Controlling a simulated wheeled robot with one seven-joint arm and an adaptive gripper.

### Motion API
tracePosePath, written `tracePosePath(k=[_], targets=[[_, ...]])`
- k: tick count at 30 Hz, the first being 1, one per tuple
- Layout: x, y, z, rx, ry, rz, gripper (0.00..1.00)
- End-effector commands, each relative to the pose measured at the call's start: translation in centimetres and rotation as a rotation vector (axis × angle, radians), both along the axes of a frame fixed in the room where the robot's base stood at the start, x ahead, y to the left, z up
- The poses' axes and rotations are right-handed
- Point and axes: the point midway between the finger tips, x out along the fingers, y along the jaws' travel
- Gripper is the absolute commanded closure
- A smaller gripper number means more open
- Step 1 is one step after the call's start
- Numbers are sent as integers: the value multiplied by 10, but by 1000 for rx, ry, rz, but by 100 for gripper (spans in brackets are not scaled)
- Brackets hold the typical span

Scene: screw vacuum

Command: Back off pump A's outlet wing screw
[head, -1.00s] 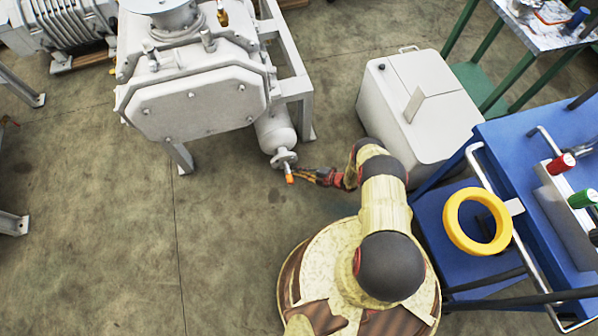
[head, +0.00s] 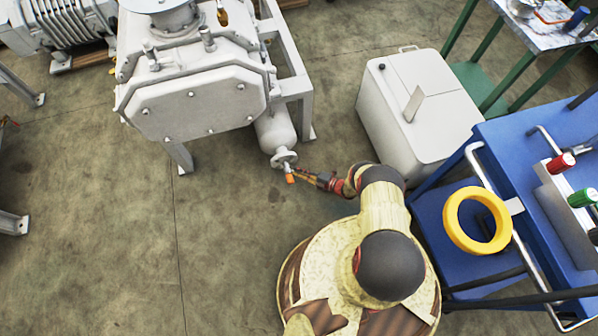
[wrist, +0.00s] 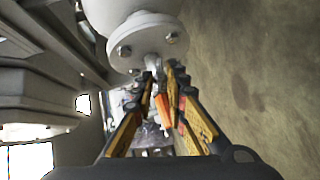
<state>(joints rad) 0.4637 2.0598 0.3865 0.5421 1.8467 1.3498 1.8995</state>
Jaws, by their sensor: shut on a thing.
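Pump A looks to be the large pale grey pump (head: 200,105) on a frame at the upper left in the head view. A silencer-like cylinder (head: 274,133) hangs at its right side and ends in a flange (head: 283,156). The orange-tipped wing screw (head: 290,178) sits just below that flange. In the wrist view the flange (wrist: 148,40) is above, and an orange piece (wrist: 163,110) shows between the fingers. My gripper (wrist: 162,85) is shut on the wing screw at the flange's end. The fingers partly hide the screw's body.
A white box-shaped unit (head: 425,115) stands to the right of my arm. A blue cart (head: 520,150) with a yellow ring (head: 450,220) is at the right. The floor (head: 100,230) at the left is open.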

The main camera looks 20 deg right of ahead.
Motion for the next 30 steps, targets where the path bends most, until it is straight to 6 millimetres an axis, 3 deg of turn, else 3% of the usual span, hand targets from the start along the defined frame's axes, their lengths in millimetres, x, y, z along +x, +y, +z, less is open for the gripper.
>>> tracePosePath(k=[8, 9, 17, 30], targets=[[1, 0, 0, -3, -1, -1, 100], [1, 0, 0, -2, 0, -2, 84], [0, 0, 0, 0, 0, -1, 70], [-6, -8, 2, 1, 1, -3, 69]])
